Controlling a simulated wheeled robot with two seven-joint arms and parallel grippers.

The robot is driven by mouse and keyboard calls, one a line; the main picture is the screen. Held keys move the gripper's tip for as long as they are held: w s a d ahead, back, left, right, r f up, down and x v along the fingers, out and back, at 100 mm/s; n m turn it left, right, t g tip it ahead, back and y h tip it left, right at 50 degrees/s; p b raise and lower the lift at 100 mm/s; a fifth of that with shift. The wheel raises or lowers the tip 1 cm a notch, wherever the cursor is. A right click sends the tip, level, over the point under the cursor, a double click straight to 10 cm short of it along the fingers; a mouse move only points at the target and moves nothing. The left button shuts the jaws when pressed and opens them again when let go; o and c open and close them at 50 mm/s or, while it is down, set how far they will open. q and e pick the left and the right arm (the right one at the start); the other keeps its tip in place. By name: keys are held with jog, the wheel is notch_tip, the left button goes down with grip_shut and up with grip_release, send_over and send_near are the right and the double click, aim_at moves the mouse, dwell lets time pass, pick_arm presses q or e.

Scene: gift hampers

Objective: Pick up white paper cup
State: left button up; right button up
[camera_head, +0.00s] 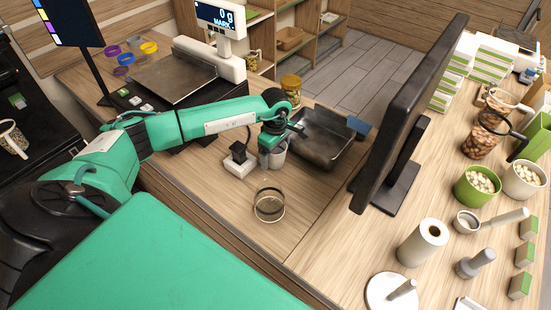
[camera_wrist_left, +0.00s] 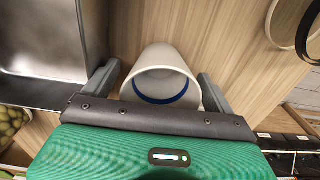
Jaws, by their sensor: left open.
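The white paper cup (camera_head: 278,158) stands on the wooden counter, partly hidden under my left gripper (camera_head: 270,150). In the left wrist view the white paper cup (camera_wrist_left: 161,60) shows its open mouth with a blue band inside. My left gripper (camera_wrist_left: 157,84) is open, with one finger on each side of the cup. A small gap shows between the cup and the fingers, and the jaws are not closed on it. My right gripper is not in view.
A dark metal tray (camera_head: 322,150) lies close to the right of the cup. A clear round container (camera_head: 269,205) stands in front, a white block with a black plug (camera_head: 239,160) to the left. A black monitor (camera_head: 408,115) rises at right.

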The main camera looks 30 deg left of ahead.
pick_arm(q)
jog(key=shift+c, duration=1.1)
jog(key=c, duration=0.7)
jog(key=shift+c, duration=0.5)
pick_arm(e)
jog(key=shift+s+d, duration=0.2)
pick_arm(q)
jog(key=shift+c, duration=0.4)
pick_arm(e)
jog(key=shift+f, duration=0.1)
pick_arm(q)
jog(key=shift+r+b, duration=0.3)
jog(key=shift+r, duration=0.25)
notch_tip(320, 180, up, 19)
jog(key=b, duration=0.6)
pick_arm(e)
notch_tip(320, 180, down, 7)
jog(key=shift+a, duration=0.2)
